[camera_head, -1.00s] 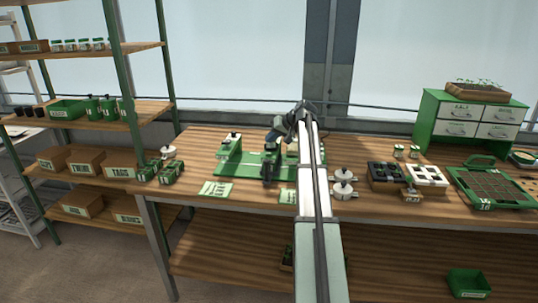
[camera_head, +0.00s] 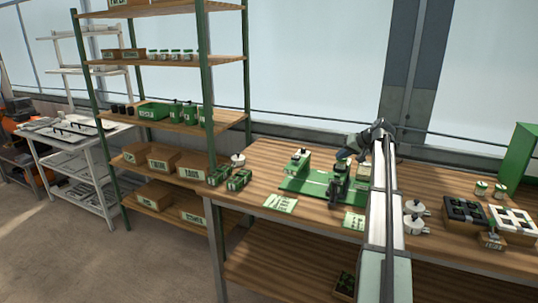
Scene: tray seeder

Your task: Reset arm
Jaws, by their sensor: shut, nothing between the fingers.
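My arm reaches up from the bottom of the view over the wooden bench (camera_head: 268,160). My gripper (camera_head: 337,198) is dark, small in the picture and shut with nothing in it. It points down over the green base (camera_head: 300,183) of the tray seeder, in front of its right part. I cannot tell whether it touches the base. A green post with a white top (camera_head: 300,163) stands on the seeder's left side. My arm hides part of the seeder's right side.
Labelled cards (camera_head: 281,204) lie at the bench front. White round pots (camera_head: 415,226), a black cell tray (camera_head: 465,213) and a white cell tray (camera_head: 512,222) stand right of my arm. A green-posted shelf (camera_head: 203,90) with boxes stands left. A metal cart (camera_head: 85,150) stands farther left.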

